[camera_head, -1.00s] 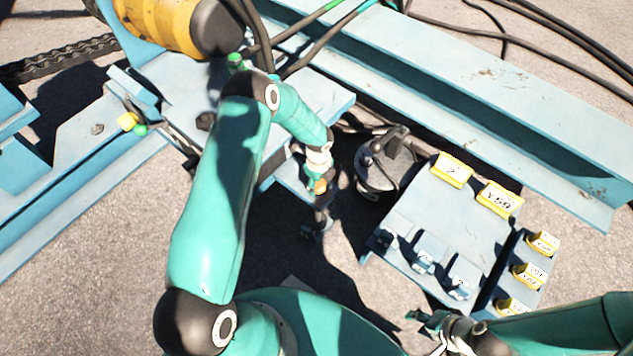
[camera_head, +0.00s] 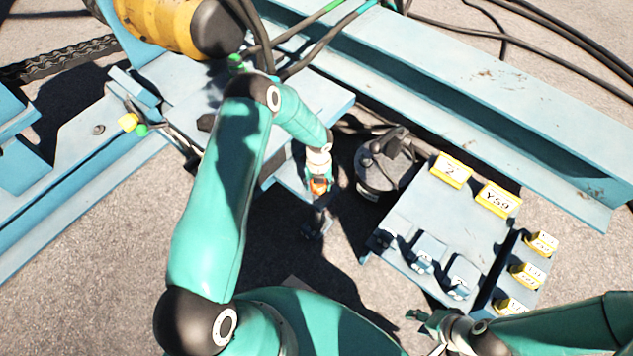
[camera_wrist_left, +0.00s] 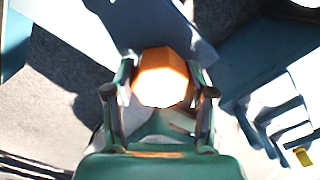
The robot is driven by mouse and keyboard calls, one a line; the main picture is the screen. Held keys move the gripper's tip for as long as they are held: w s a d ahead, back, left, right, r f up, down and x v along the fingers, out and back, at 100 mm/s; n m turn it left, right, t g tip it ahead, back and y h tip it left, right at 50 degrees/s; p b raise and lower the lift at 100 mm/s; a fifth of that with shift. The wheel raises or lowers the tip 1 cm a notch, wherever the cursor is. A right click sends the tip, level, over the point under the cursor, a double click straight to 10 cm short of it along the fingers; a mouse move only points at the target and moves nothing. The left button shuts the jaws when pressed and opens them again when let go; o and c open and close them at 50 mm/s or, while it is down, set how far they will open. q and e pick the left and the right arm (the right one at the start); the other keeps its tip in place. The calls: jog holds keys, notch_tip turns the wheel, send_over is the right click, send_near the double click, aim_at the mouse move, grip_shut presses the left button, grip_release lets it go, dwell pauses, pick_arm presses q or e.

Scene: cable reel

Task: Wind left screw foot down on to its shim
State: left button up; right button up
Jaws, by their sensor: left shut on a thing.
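My left gripper (camera_head: 319,186) is over the blue frame plate near the middle of the head view, at the left screw foot. In the left wrist view, its two fingers (camera_wrist_left: 162,100) are shut on the orange hex head (camera_wrist_left: 161,78) of the screw foot, one finger on each side. The orange head also shows between the fingers in the head view (camera_head: 319,185). Below it a dark foot (camera_head: 318,225) stands in shadow. Whether it touches its shim cannot be seen. My right gripper (camera_head: 428,325) is at the bottom of the head view, away from the foot; its jaws are too small to read.
A dark round pot-like part (camera_head: 385,170) stands just right of my left gripper. A blue tray (camera_head: 440,215) with yellow tags (camera_head: 497,200) and small blue blocks (camera_head: 459,275) lies further right. A long blue beam (camera_head: 480,95) crosses behind. Cables hang behind my left arm.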

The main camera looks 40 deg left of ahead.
pick_arm(q)
jog(key=shift+w+a+r+m, duration=0.1)
jog(key=shift+w+m, duration=0.15)
jog(key=shift+m, duration=0.25)
jog(key=o, duration=0.9)
jog(key=shift+o, duration=1)
jog(key=shift+s, duration=0.15)
notch_tip(320, 180, up, 12)
